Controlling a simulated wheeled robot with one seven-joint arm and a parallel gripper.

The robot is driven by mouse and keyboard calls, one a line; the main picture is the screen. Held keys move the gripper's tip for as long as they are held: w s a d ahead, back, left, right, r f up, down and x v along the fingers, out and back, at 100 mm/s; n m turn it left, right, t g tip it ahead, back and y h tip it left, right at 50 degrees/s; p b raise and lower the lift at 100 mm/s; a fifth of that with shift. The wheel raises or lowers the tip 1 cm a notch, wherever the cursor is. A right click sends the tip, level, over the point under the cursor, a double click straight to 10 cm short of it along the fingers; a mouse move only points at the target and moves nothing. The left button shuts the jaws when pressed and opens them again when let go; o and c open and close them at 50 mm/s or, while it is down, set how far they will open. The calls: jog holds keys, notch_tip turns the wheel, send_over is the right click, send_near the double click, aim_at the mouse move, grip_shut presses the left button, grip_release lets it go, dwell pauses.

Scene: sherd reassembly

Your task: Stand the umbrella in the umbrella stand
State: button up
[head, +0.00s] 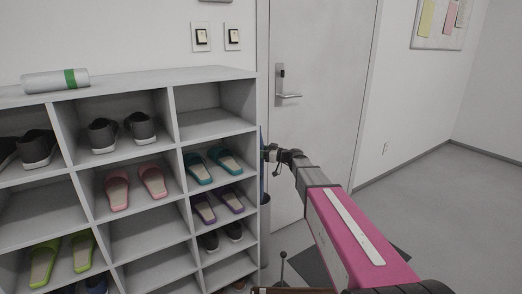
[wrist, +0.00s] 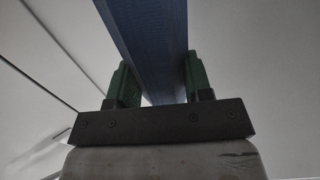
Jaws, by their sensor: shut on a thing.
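The blue umbrella (wrist: 152,40) runs up between the two green fingers of my gripper (wrist: 158,82) in the wrist view, and the gripper is shut on it. In the head view my gripper (head: 268,153) is beside the right end of the shoe rack, in front of the door. Only a thin blue strip of the umbrella (head: 262,178) shows there, roughly upright, partly behind the rack's edge. A small dark shape (head: 265,199) at the strip's lower end may be the umbrella stand's rim. The rack hides most of it, so I cannot tell whether the umbrella is inside.
A grey shoe rack (head: 215,73) with several pairs of shoes and slides fills the left. A white and green cylinder (head: 55,81) lies on top. A closed door (head: 325,80) is behind my arm. A dark mat (head: 312,268) lies on the floor. Floor at the right is clear.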

jog(key=shift+f, duration=0.15)
jog(key=o, duration=1.3)
jog(key=shift+c, duration=0.2)
jog(key=shift+d, duration=0.1)
jog(key=v, duration=1)
jog(key=shift+s+d, duration=0.15)
jog(key=shift+d, duration=0.1)
jog(key=shift+f, duration=0.1)
